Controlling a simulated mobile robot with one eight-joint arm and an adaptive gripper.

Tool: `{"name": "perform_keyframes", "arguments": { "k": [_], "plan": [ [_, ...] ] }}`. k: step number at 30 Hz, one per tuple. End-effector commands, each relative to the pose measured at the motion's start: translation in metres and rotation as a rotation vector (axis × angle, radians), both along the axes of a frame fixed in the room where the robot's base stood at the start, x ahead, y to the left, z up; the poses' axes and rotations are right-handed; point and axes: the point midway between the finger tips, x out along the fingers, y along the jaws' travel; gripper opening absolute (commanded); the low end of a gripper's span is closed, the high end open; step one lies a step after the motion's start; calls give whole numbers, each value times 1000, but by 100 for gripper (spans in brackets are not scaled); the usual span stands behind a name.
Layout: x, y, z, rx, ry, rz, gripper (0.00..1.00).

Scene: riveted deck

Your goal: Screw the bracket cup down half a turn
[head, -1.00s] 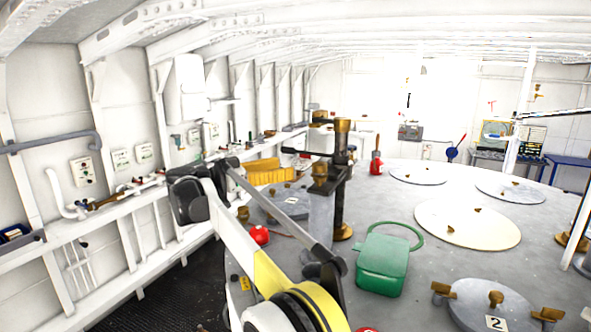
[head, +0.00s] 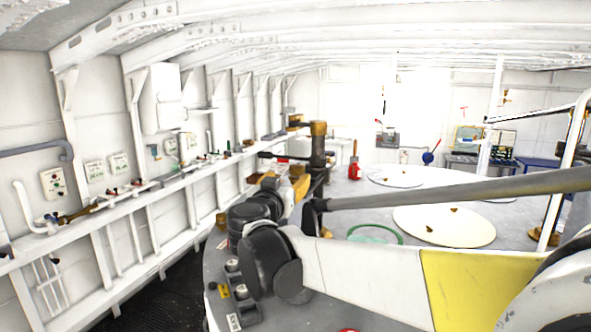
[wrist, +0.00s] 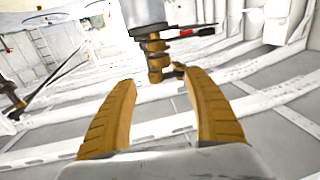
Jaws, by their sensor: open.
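In the wrist view, a stepped brass piece (wrist: 155,48), which looks like the bracket cup, adjoins a pale grey cylinder (wrist: 147,12). My gripper (wrist: 160,76) is open, its two ribbed orange fingers either side of the picture's middle. The brass piece lies beyond the fingertips, in line with the gap; no contact shows. In the head view the dark bracket post (head: 318,155) has a brass top (head: 318,128) and a side lever with a red part. My arm covers its lower part, and the gripper is hard to make out there.
A red extinguisher-like object (head: 354,170) stands behind the post. A green hoop (head: 376,233) and a round cream hatch cover (head: 444,228) are to the right. A ledge with valves and pipes runs along the left wall. My arm hides much of the near deck.

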Motion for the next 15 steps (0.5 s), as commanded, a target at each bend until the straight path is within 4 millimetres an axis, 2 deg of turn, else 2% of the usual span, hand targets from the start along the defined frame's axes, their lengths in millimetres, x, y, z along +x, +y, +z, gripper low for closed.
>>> {"name": "perform_keyframes", "arguments": {
  "k": [9, 15],
  "plan": [
    [59, -16, 3, 0, 0, -5, 61],
    [88, -24, 2, 0, 0, -5, 61]
  ]
}}
